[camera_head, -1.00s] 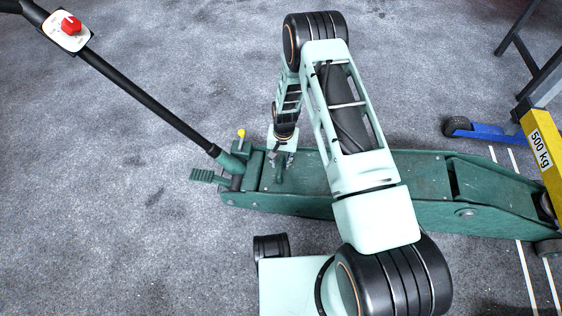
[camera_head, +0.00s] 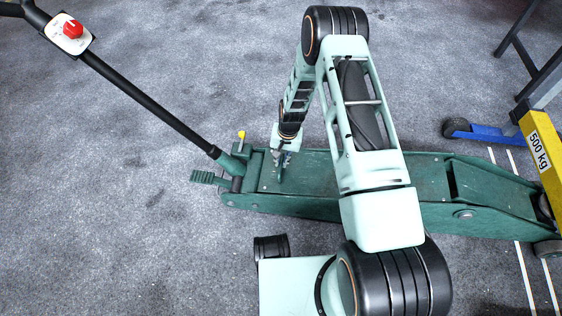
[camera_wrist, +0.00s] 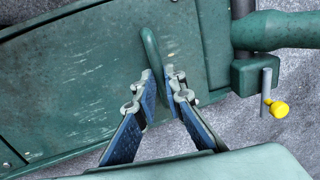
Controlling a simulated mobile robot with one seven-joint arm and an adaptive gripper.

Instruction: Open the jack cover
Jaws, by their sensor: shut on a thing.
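The green jack (camera_head: 420,212) lies across the floor, with its flat green cover (camera_head: 316,170) on top. The cover also fills much of the wrist view (camera_wrist: 85,75) and looks closed and flat. A thin green handle (camera_wrist: 150,48) stands up from the cover. My gripper (camera_head: 283,160) is at this handle, near the jack's lever end. In the wrist view my gripper's fingertips (camera_wrist: 159,82) are on either side of the handle, shut on it. The handle's lower part is partly hidden by the fingers.
The long black lever (camera_head: 140,97) rises to the upper left, with a red knob (camera_head: 72,28) on it. A yellow knob (camera_head: 241,134) and a green pedal (camera_head: 205,177) are near its foot. A yellow post (camera_head: 541,150) stands at the right. The floor at left is free.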

